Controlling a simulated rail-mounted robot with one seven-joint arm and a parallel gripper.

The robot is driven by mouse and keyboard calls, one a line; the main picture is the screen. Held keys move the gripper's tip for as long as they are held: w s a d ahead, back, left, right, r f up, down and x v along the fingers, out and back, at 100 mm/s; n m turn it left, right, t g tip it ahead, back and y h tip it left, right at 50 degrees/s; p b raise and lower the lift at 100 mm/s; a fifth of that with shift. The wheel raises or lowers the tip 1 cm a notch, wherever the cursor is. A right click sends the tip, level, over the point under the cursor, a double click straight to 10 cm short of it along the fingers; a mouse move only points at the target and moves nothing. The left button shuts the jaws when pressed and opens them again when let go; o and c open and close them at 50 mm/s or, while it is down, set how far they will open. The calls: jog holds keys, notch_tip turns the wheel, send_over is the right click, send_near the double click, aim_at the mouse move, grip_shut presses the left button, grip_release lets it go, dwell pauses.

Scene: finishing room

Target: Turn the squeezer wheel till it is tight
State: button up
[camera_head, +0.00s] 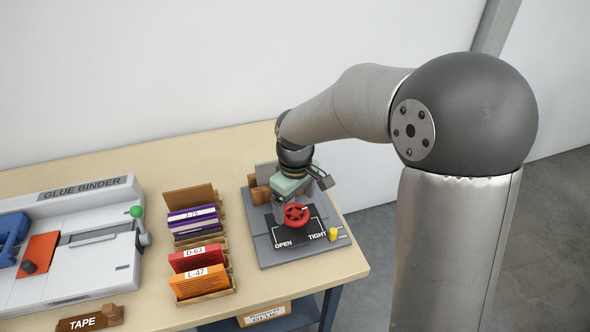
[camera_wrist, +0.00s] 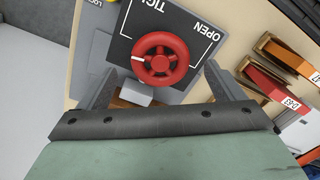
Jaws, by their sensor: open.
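The squeezer wheel is a red round handwheel (camera_head: 296,215) on a black plate (camera_head: 283,231) marked OPEN and TIGHT. In the wrist view the wheel (camera_wrist: 172,75) lies between and just beyond my two open fingers, with a visible gap on each side. A white mark on its rim points left in that view, on the TIGHT side rather than the OPEN side. My gripper (camera_wrist: 160,70) is open and empty. In the head view my gripper (camera_head: 284,203) hangs over the device, at the wheel's far side, and hides part of it.
A yellow knob (camera_head: 333,234) stands beside the plate's right corner. Wooden blocks (camera_head: 259,190) stand at the device's back. Racks of labelled books (camera_head: 196,258) and the glue binder (camera_head: 75,240) are to the left. The table's right edge is close to the device.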

aim_at(295, 213)
notch_tip(295, 213, up, 15)
jog(key=shift+b, duration=0.45)
jog(key=shift+f, duration=0.15)
